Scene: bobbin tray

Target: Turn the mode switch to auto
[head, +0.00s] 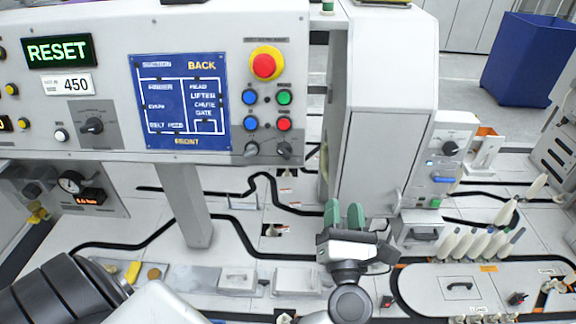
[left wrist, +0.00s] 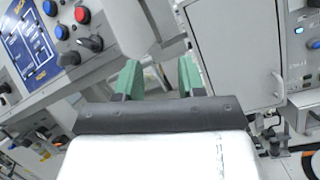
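The control panel (head: 112,49) fills the upper left of the head view. Several black rotary knobs could be the mode switch; their labels are too small to read. One large knob (head: 92,125) sits on a dark grey plate, and two small knobs, a left one (head: 251,149) and a right one (head: 284,149), sit below the coloured buttons. Another knob (head: 450,147) is on the box at right. My left gripper (head: 344,215) has green fingers, apart and empty, below and right of the panel. Its fingers also show in the left wrist view (left wrist: 159,78). My right gripper is not in view.
A red emergency button (head: 265,65) on a yellow base sits above blue, green and red buttons. A grey cabinet (head: 380,120) stands right of the panel. A post (head: 190,205) is under the panel. White bobbins (head: 468,244) stand at lower right.

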